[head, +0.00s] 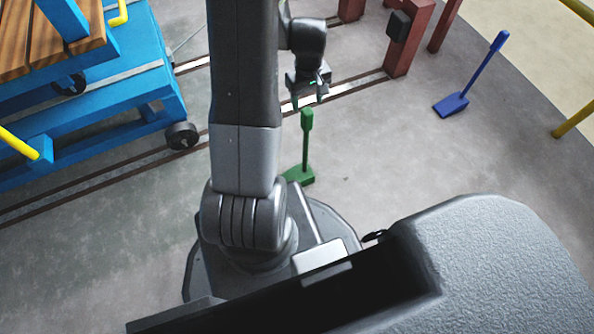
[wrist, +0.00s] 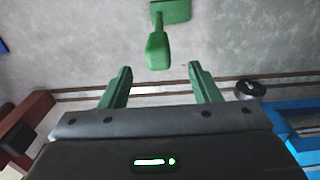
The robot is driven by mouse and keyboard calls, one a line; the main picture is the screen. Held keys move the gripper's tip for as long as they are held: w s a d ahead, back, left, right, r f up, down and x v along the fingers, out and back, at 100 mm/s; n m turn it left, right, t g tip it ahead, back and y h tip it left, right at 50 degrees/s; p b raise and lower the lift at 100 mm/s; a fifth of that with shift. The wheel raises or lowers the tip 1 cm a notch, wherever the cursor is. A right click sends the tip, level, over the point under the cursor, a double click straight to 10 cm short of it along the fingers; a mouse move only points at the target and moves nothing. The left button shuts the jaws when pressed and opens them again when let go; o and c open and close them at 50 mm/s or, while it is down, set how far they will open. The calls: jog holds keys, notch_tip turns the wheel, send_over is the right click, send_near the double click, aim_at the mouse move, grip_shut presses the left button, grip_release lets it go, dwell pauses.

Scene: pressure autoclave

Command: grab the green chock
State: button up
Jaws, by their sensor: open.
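The green chock (head: 306,146) stands on the concrete floor just beyond my base, with a wedge at the bottom and an upright handle ending in a thicker grip. In the wrist view the chock's grip (wrist: 157,50) points toward me, ahead of the gap between my fingers and apart from them. My gripper (head: 308,103) is open and empty, just above the top of the handle in the head view. Its two green fingers show in the wrist view (wrist: 160,85), one on each side of the handle's line. Part of the wedge is hidden behind my arm in the head view.
A blue cart (head: 130,95) with wooden slats and wheels stands at the left by the floor rails (head: 100,160). A blue chock (head: 455,102) stands at the right. Red posts (head: 408,45) rise at the back. Floor between the chocks is clear.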

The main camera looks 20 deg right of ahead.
aim_at(307, 119)
notch_tip(307, 119, down, 10)
jog(key=b, duration=0.4)
jog(key=shift+w+d, duration=0.1)
jog(key=shift+d, duration=0.05)
jog(key=shift+r, duration=0.1)
grip_shut()
dwell(1.2)
